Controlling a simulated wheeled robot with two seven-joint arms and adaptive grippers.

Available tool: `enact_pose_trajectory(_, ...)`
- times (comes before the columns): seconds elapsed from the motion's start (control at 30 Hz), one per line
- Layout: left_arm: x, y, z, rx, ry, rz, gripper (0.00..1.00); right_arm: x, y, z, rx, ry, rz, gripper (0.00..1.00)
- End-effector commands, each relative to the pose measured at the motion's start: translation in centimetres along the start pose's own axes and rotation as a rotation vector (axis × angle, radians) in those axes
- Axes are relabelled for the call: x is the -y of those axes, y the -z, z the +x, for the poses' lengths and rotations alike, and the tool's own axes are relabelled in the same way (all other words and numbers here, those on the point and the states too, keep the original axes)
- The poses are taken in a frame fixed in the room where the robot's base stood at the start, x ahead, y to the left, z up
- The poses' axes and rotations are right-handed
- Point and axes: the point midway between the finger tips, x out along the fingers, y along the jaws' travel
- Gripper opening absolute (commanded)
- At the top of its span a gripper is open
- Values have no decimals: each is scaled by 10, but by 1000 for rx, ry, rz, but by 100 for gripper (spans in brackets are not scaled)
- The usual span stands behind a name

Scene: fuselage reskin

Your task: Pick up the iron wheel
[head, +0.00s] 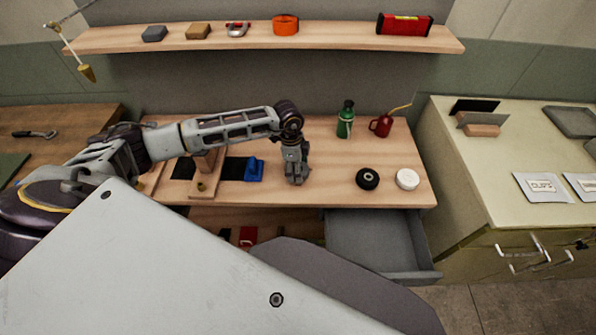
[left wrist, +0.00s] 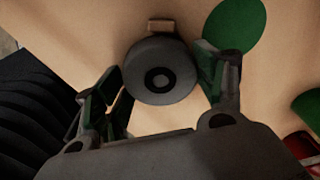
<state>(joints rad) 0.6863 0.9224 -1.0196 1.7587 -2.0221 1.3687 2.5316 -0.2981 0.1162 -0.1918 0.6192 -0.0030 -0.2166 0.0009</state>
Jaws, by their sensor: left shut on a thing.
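The iron wheel (left wrist: 160,82) is a dark grey disc with a dark ring and hole at its centre, in the middle of the left wrist view. My left gripper (left wrist: 162,70) is shut on it, with green-padded fingers at its left and right sides. In the head view my left gripper (head: 297,179) points down over the middle of the wooden bench (head: 325,195). There the wheel cannot be told apart from the fingers. Whether it touches the bench is unclear. My right gripper is not in view.
A blue tool (head: 253,169) stands left of the gripper. A green bottle (head: 345,121), red oil can (head: 382,125), black roll (head: 367,178) and white roll (head: 407,179) stand to the right. An open grey drawer (head: 372,238) juts out below. A shelf (head: 335,40) hangs above.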

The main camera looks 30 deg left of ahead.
Motion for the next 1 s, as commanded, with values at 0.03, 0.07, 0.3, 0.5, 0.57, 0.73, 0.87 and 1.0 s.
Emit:
enact_pose_trajectory(0.03, 0, 0, 0, 0, 0, 0, 24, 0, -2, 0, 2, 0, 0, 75)
enact_pose_trajectory(0.07, 1, 0, -1, -2, 3, 0, 24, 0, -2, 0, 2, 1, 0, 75)
enact_pose_trajectory(0.3, 1, 1, -2, -2, 3, 0, 24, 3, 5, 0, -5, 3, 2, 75)
enact_pose_trajectory(0.5, 2, 2, -11, -3, 5, 0, 24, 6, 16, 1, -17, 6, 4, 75)
enact_pose_trajectory(0.57, 2, 3, -16, -2, 5, 1, 24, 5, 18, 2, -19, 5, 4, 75)
enact_pose_trajectory(0.73, 2, 5, -36, -2, 4, 0, 24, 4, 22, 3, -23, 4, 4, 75)
enact_pose_trajectory(0.87, 1, 7, -54, -1, 5, 0, 24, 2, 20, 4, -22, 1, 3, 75)
enact_pose_trajectory(1.0, 1, 10, -74, -3, 5, 1, 24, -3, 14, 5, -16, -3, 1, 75)
